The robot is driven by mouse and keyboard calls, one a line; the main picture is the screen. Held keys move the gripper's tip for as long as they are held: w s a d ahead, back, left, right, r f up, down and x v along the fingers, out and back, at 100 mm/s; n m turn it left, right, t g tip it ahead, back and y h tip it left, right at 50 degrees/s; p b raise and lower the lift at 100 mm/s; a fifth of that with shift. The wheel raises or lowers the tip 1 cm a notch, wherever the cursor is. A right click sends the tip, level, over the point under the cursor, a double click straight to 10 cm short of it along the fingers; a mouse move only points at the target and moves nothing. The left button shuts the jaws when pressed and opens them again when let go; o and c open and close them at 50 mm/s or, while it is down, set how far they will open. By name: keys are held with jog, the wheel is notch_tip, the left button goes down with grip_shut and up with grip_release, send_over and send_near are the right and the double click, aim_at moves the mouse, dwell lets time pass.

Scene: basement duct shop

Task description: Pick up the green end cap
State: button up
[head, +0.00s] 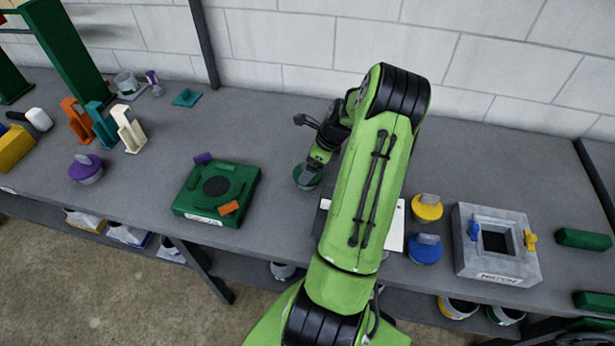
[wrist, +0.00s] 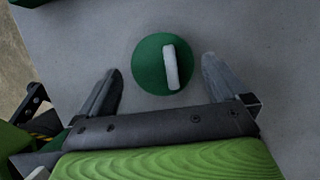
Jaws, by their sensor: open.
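The green end cap (wrist: 150,66) is a round green disc with a pale bar-shaped grip across its top. In the wrist view it sits on the grey bench just beyond the fingertips, between their lines. In the head view the green end cap (head: 306,178) shows beside the end of my arm, partly covered by it. My gripper (wrist: 158,75) is open, with a finger on either side and nothing held between them. In the head view my gripper (head: 312,160) is small and mostly hidden by my own wrist.
A green plate fixture (head: 190,207) lies to the left, with a purple cap (head: 86,169) beyond it. Yellow (head: 427,208) and blue (head: 425,250) caps and a grey hatch box (head: 510,262) stand to the right. A block wall (head: 330,40) backs the bench.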

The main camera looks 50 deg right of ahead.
jog(key=x, duration=0.2)
jog(key=shift+w+f, duration=0.25)
jog(key=shift+f, duration=0.15)
jog(key=shift+c, duration=0.6)
jog(key=shift+r, duration=0.1)
jog(key=c, duration=0.6)
